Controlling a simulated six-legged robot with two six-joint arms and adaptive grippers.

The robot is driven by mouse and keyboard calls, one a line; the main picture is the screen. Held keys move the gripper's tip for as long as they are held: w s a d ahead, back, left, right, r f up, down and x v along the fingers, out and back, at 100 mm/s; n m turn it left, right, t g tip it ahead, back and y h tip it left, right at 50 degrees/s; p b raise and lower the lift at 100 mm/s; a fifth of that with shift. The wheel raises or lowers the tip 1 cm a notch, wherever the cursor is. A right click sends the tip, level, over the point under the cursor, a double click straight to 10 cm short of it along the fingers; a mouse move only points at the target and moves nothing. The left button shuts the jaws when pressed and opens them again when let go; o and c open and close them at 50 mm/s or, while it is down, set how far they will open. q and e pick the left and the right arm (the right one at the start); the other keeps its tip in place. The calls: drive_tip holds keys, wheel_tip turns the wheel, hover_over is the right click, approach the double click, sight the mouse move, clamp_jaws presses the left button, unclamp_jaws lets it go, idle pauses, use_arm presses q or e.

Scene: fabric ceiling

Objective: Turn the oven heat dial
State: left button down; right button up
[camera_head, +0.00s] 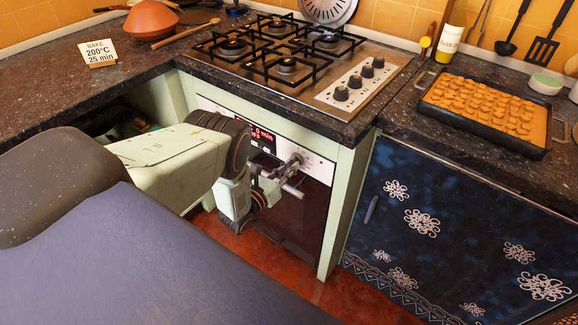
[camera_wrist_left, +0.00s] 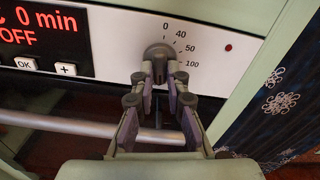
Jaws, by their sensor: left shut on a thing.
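The oven (camera_head: 300,215) is set under the counter, with a silver control panel. Its grey heat dial (camera_wrist_left: 158,57) sits beneath the printed marks 0, 40, 50 and 100 in the left wrist view. My left gripper (camera_wrist_left: 160,84) is shut on the dial, with one finger on each side. In the head view my left gripper (camera_head: 290,172) is at the right part of the panel and mostly hides the dial. The oven display (camera_wrist_left: 45,28) shows red text ending in "0 min" and "OFF". My right gripper is not in view.
A sign (camera_head: 98,53) reads "BAKE 200°C 25 min". A gas hob (camera_head: 300,62) with its own knobs is above the oven. A filled baking tray (camera_head: 490,108) stands on the right counter. The oven handle bar (camera_wrist_left: 90,126) runs just below the panel.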

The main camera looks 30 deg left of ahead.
use_arm(q)
drive_tip(key=shift+m, duration=1)
drive_tip(key=c, duration=1.3)
unclamp_jaws()
drive_tip(key=shift+c, duration=0.2)
